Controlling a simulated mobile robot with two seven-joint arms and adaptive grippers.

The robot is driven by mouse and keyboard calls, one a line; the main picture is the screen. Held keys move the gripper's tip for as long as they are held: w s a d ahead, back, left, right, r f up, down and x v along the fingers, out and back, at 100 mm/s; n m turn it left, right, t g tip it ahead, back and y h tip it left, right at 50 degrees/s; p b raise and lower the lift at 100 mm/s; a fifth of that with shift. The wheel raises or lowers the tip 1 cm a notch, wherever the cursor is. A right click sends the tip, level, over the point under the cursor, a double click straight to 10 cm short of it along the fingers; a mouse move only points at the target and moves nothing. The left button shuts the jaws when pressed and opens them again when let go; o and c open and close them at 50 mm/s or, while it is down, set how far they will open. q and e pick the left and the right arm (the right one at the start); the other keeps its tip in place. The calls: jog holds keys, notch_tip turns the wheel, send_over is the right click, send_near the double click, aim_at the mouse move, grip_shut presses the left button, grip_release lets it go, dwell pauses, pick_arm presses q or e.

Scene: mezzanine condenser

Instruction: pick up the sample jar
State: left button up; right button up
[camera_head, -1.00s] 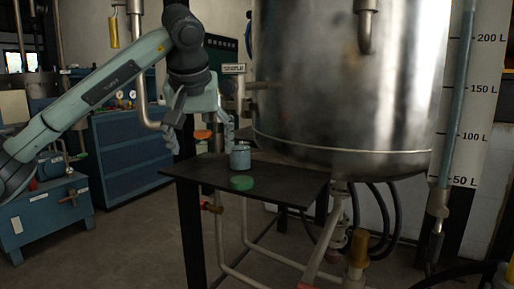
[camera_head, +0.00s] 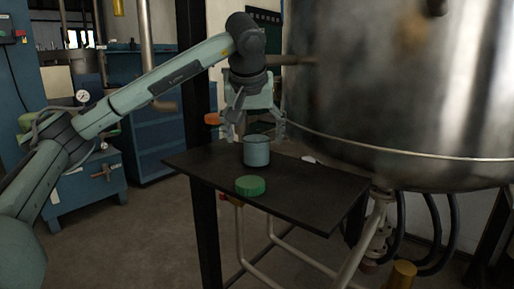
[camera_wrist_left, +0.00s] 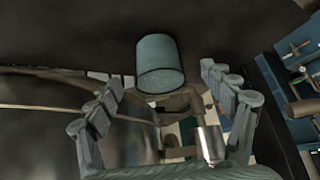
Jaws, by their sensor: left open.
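The sample jar (camera_head: 257,151) is a blue-grey cylinder standing upright on a black table. A green round lid (camera_head: 250,186) lies in front of it on the table. My left gripper (camera_head: 256,126) is open and empty, with its fingers pointing down just above and behind the jar, one to each side of it in the picture. In the left wrist view the jar (camera_wrist_left: 160,64) is beyond the spread fingertips, roughly centred between them, with no contact visible. My right gripper is not in view.
A large steel vessel (camera_head: 400,95) hangs close over the table's (camera_head: 300,199) right and back side. A dark post (camera_head: 196,160) stands at the table's left. An orange handle (camera_head: 212,119) is behind the table. The front of the table is clear except for the lid.

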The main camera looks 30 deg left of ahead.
aim_at(257, 147)
pick_arm(q)
jog(key=x, duration=0.5)
jog(key=shift+w+a+f, duration=0.1)
jog(key=shift+w+f, duration=0.1)
jog(key=shift+w, duration=0.1)
jog(key=shift+c, duration=0.3)
jog(key=c, duration=1.4)
jog(key=shift+r, duration=0.15)
